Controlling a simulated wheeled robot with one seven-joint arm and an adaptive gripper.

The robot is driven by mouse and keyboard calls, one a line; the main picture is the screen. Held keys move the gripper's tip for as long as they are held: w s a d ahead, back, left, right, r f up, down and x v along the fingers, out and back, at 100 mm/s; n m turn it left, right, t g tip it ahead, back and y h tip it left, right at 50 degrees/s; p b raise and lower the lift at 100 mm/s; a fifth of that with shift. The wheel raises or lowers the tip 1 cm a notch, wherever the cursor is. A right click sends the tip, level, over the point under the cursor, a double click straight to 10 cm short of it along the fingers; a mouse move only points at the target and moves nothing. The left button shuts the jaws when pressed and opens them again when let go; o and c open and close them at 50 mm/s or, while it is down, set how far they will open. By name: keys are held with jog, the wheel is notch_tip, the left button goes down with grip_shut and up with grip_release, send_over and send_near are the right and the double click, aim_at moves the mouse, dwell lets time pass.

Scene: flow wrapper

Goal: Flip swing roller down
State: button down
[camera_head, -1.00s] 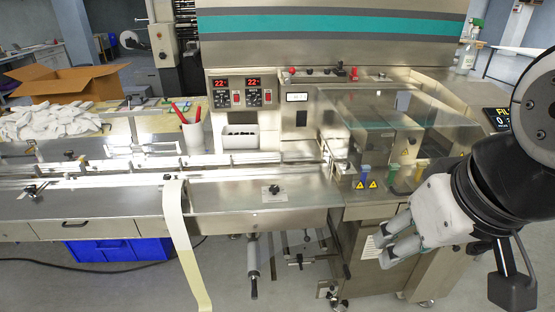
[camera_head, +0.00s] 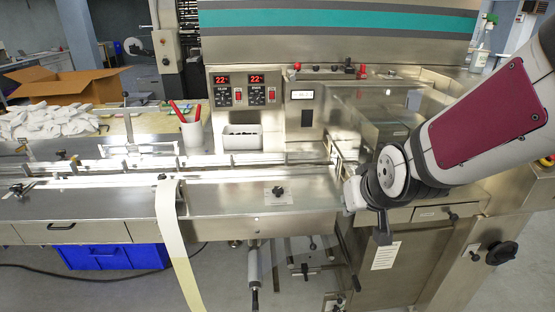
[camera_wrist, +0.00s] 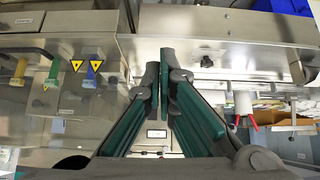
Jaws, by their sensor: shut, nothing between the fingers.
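The flow wrapper is a steel machine with a long flat bed (camera_head: 230,192). A pale cylindrical roller (camera_head: 253,266) hangs below the bed's front edge, among rods and knobs; I cannot tell for sure that it is the swing roller. My gripper (camera_head: 352,195) is at the bed's right end, above and to the right of this roller, its fingers largely hidden by the wrist. In the wrist view my gripper (camera_wrist: 168,65) shows its green-sided fingers shut and empty, with machine surfaces beyond them.
A cream film strip (camera_head: 176,245) hangs over the bed's front edge, left of the roller. A blue crate (camera_head: 112,256) sits under the bed. Yellow warning triangles (camera_wrist: 77,66) mark the machine at left in the wrist view.

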jog(key=w+f+t+b, duration=0.1)
jog(key=w+f+b, duration=0.2)
jog(key=f, duration=0.7)
jog(key=w+f+t+b, duration=0.2)
jog(key=w+f+b, duration=0.2)
jog(key=f, duration=0.6)
jog(key=w+f+t+b, duration=0.2)
jog(key=w+f, duration=0.3)
jog(key=f, duration=0.6)
jog(key=shift+w+b, duration=0.2)
jog(key=shift+b, duration=0.5)
jog(key=b+x, duration=0.1)
jog(key=x, duration=0.9)
jog(key=shift+r, duration=0.15)
